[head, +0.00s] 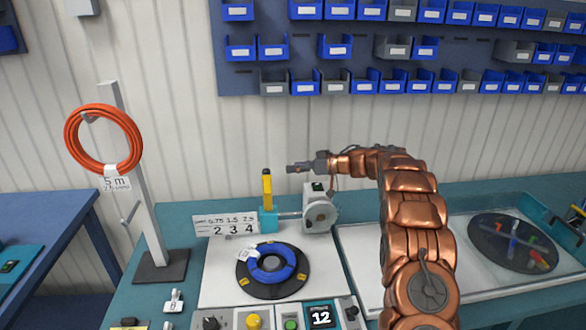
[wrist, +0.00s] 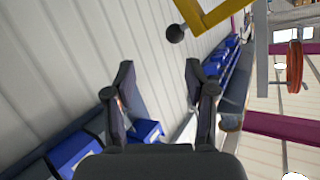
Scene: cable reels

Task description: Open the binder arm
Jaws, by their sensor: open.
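A yellow upright arm (head: 267,192) with a dark top stands on a teal block (head: 269,222) behind the reel plate; it looks like the binder arm. In the wrist view a yellow bar (wrist: 218,14) with a black ball knob (wrist: 175,33) shows at the top, apart from my fingers. My gripper (head: 290,168) is open and empty, held above and to the right of the yellow arm and pointing left. Its two spread fingers (wrist: 160,82) show in the wrist view with nothing between them.
A blue cable coil (head: 271,262) lies on a black disc in front. A grey round machine (head: 320,214) stands right of the yellow arm. An orange coil (head: 103,139) hangs on a stand at left. Blue bins (head: 337,45) line the wall.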

